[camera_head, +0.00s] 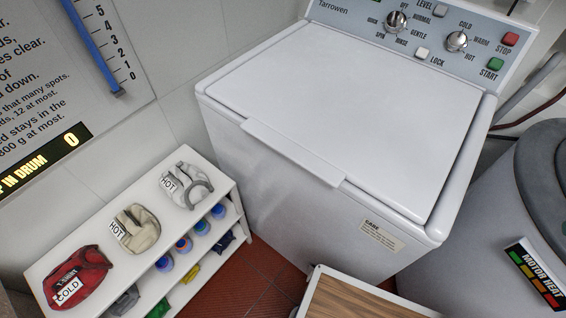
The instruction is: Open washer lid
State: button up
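The white washer (300,210) stands in the middle of the head view, turned at an angle. Its flat white lid (350,100) is down and covers the top. A raised handle strip (292,152) runs along the lid's front edge. The control panel (430,35) rises behind the lid, with two knobs and several buttons, including a red STOP and a green START. The drum inside is hidden. My gripper is not in view.
A white shelf (100,262) at the lower left bears folded clothes tagged HOT and COLD, with bottles below. A wood-topped surface (350,298) stands close before the washer. A grey machine (530,210) labelled MOTOR HEAT stands at right. Red floor tiles (262,280) show between.

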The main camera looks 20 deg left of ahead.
aim_at(340, 107)
jog(key=u, duration=0.8)
